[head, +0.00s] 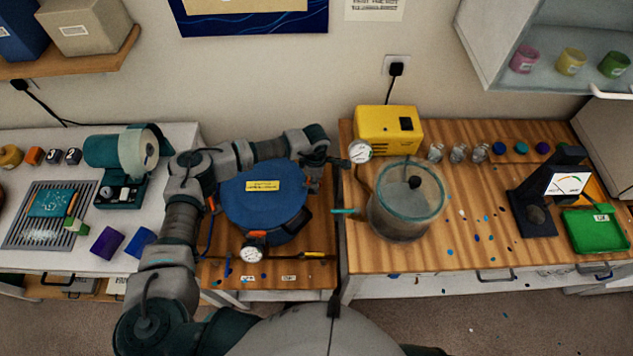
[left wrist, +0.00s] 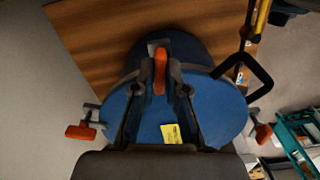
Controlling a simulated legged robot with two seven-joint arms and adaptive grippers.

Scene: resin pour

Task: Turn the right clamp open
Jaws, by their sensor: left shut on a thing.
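A pot with a round blue lid (head: 255,205) stands on the low wooden table, with a yellow label on the lid. The lid also shows in the left wrist view (left wrist: 205,130). The right clamp's orange-red handle (left wrist: 160,65) is at the top of the lid in that view, between the fingertips of my left gripper (left wrist: 160,85), which is shut on it. In the head view my left arm reaches behind the pot to its right edge, where the clamp is mostly hidden. Two more clamps show at the left (left wrist: 80,131) and right (left wrist: 262,132) of the wrist view. My right gripper is out of view.
A black loop handle (head: 297,224) and a dial gauge (head: 252,253) are at the pot's front. A glass vessel (head: 405,210) with a teal tube (head: 344,211) stands close on the right bench. A yellow box (head: 389,128) stands behind it.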

